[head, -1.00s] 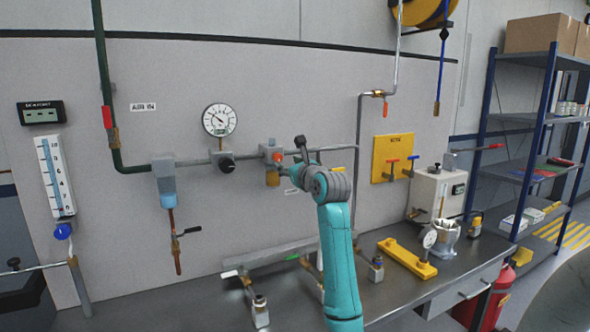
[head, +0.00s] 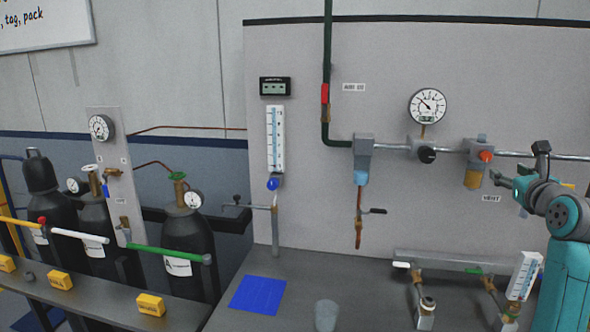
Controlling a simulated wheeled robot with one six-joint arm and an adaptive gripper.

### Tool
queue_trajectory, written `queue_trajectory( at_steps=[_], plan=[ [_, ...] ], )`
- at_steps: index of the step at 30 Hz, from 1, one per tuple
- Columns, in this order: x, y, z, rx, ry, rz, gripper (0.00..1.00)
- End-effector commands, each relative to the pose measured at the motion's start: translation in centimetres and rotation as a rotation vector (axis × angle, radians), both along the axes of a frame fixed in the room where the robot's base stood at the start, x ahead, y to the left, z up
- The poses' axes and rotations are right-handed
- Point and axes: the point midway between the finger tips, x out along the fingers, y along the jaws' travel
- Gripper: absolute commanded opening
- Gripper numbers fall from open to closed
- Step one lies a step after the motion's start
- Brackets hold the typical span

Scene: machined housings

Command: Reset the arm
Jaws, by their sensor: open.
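My arm (head: 568,270) rises at the right edge of the head view, teal with dark grey joints. My gripper (head: 502,182) is at its upper end, pointing left, small in the picture. It is open and nothing shows between its fingers. It appears in front of the wall panel, just below and right of the regulator with the orange knob (head: 486,155). How far it stands from the panel I cannot tell. Part of the arm is cut off by the right and bottom edges of the picture.
The panel carries a round gauge (head: 428,106), a filter (head: 361,178) and a flowmeter (head: 275,140). On the bench are a blue mat (head: 258,295), a cup (head: 326,315) and a valve manifold (head: 440,263). Gas cylinders (head: 187,235) stand at left behind a rail.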

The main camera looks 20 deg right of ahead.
Motion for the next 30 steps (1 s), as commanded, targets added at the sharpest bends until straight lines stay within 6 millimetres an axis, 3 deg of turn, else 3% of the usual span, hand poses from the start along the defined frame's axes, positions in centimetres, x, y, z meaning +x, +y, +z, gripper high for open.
queue_trajectory(
  at_steps=[5,8,12,19,30],
  plan=[
    [0.6,0.9,-2.1,-0.027,0.028,0.009,0.55],
    [1.4,2.4,-5.4,-0.084,0.072,0.022,0.55],
    [2.4,5.8,-11.4,-0.202,0.158,0.049,0.55],
    [2.5,12.1,-20.5,-0.417,0.301,0.095,0.55],
    [-1.1,23.1,-32.6,-0.795,0.522,0.184,0.55]
  ],
)
